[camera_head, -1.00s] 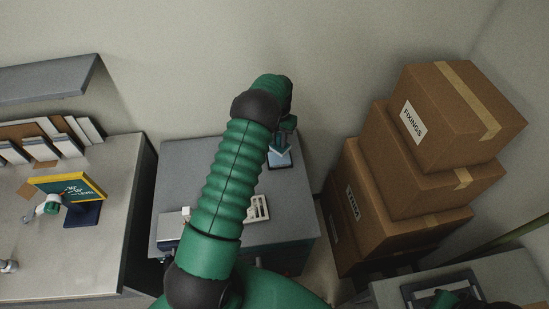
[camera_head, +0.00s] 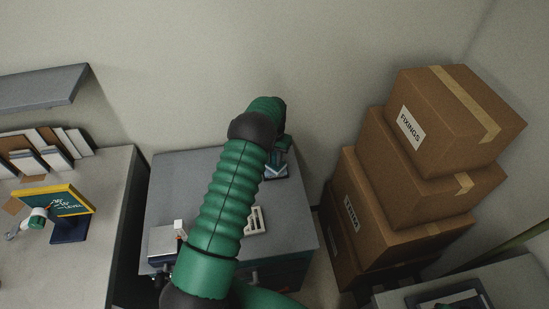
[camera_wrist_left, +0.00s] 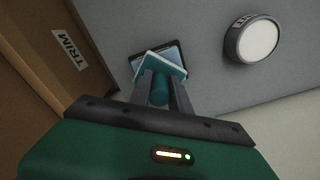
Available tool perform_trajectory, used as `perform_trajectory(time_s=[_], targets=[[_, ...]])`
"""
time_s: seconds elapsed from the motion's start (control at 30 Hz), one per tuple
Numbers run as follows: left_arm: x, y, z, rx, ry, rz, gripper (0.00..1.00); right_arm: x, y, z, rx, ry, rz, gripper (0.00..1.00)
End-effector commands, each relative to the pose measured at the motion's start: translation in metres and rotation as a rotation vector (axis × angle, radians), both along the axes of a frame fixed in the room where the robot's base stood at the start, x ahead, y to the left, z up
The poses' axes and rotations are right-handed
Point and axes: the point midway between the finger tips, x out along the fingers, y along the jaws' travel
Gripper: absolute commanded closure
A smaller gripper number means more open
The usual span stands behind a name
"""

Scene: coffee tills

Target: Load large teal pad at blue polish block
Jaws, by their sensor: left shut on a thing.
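My left gripper (camera_head: 281,153) is at the far side of the grey table in the head view, largely behind my own arm. In the left wrist view its fingers (camera_wrist_left: 161,88) are shut on the teal handle of a teal pad (camera_wrist_left: 166,67) with a pale rim, held tilted. A dark, blue-tinted block or tray (camera_wrist_left: 174,50) lies just beyond and beneath the pad, which overlaps it. I cannot tell whether they touch. The block also shows in the head view (camera_head: 275,176), partly covered. My right gripper is not in view.
Stacked cardboard boxes (camera_head: 420,170) stand close to the right of the grey table (camera_head: 190,180). A round white-topped object (camera_wrist_left: 258,40) stands near the block. A white slotted holder (camera_head: 256,222) is beside my arm. A left bench (camera_head: 100,240) carries a sign (camera_head: 62,200).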

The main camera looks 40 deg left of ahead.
Motion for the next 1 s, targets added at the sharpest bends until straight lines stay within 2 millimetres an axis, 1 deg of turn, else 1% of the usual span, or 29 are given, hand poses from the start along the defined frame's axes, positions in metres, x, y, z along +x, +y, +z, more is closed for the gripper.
perform_trajectory(time_s=[0.37,1.0], targets=[[0.0001,0.0,-0.0004,0.0,0.0,0.0,1.0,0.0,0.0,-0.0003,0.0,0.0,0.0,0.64],[0.0001,0.0,-0.0081,0.0,0.0,0.0,1.0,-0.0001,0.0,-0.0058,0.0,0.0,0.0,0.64]])
